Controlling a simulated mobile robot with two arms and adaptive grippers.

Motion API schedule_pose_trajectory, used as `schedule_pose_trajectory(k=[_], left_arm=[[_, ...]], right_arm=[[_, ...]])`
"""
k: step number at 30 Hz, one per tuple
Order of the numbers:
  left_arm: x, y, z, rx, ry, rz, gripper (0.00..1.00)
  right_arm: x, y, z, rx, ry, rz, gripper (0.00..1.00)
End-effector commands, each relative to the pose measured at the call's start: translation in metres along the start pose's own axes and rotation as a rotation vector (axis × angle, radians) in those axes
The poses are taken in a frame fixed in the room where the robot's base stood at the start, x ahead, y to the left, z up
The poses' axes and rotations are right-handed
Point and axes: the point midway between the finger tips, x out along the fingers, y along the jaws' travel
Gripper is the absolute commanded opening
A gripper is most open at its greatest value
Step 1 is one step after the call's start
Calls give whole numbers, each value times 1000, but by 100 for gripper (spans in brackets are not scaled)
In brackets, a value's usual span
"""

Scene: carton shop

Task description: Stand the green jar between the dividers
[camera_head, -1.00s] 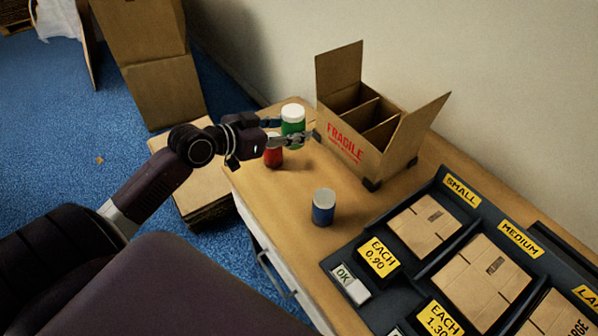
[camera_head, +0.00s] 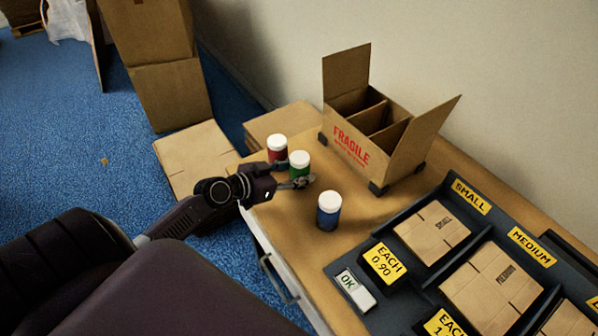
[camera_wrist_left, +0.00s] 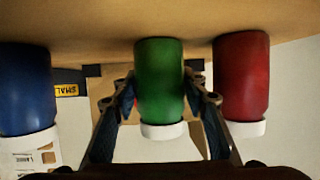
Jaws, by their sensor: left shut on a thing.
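The green jar (camera_head: 303,170) with a white lid is upright, with its base at or very near the tabletop. My left gripper (camera_head: 294,174) is shut on it, low on its side. In the left wrist view, which is upside down, the green jar (camera_wrist_left: 159,80) is between the two fingers. The open carton (camera_head: 352,150) marked FRAGILE stands behind and to the right. Its dividers (camera_head: 373,118) split it into compartments; the parts I see look empty, but their floors are hidden. My right gripper is not in view.
A red jar (camera_head: 277,154) stands close behind the green one, to its left. A blue jar (camera_head: 328,216) stands to the right, nearer me. The dark tray (camera_head: 377,299) with flat cartons fills the right front. Table is clear between jars and carton.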

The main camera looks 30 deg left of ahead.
Motion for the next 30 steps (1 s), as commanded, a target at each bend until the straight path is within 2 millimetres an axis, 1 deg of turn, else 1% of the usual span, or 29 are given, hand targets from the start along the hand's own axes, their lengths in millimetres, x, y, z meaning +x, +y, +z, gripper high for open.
schedule_pose_trajectory(k=[4,8,9,13,21,25,26,30], left_arm=[[0,0,-1,0,2,0,11],[2,0,3,1,2,0,11],[1,0,2,0,0,0,43],[1,0,2,0,0,0,58],[1,0,2,0,0,0,58],[-2,0,-4,-1,0,0,58],[-4,0,0,0,-2,0,58],[-23,0,1,1,-4,0,58]], right_arm=[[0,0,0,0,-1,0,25],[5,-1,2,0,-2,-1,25],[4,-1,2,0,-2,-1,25],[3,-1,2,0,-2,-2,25],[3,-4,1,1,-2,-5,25],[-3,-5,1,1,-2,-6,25],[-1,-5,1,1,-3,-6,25],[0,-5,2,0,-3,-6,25]])
